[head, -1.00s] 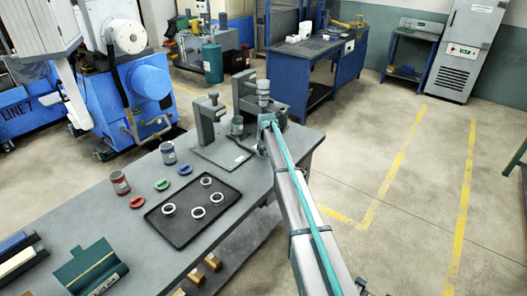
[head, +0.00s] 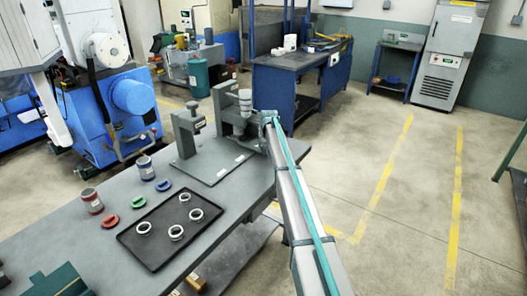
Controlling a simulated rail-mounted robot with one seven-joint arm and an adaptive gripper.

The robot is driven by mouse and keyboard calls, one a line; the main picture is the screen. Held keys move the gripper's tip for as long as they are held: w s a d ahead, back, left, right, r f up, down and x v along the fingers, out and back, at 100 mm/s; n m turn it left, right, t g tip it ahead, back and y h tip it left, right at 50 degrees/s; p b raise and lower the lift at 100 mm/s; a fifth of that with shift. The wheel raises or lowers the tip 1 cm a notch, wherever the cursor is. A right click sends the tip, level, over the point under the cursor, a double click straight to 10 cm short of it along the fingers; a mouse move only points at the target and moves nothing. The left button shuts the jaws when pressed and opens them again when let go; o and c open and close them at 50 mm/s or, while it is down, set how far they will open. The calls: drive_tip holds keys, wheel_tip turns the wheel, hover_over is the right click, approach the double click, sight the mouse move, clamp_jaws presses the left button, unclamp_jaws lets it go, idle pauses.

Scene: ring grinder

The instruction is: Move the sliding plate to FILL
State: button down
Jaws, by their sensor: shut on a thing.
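A dark grinder stand (head: 226,97) with a pale jar (head: 245,101) on top stands at the far right end of the grey bench. My arm reaches from the lower right, and its end meets the right side of this stand. My gripper (head: 262,140) is there, shut on what appears to be the sliding plate. The fingers and most of the plate are hidden by the arm and the stand. Any FILL marking is too small to read.
A smaller upright stand (head: 187,122) on a flat base is left of the grinder. A black tray (head: 150,250) with several pale rings lies nearer. Red and blue-labelled cans (head: 91,201) and coloured rings sit left of it. Open floor lies right of the bench.

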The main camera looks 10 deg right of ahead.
drive_tip(key=shift+w+d+r, duration=0.1)
drive_tip(key=shift+w+r, duration=0.1)
drive_tip(key=shift+w, duration=0.05)
drive_tip(key=c, duration=0.8)
unclamp_jaws()
drive_tip(key=shift+d, duration=0.15)
drive_tip(key=shift+f, duration=0.1)
drive_tip(key=shift+s, duration=0.1)
drive_tip(key=shift+s+r, duration=0.15)
drive_tip(key=shift+r, duration=0.15)
drive_tip(key=v, duration=1.1)
drive_tip(key=shift+r, duration=0.2)
drive_tip(key=shift+s+f, duration=0.1)
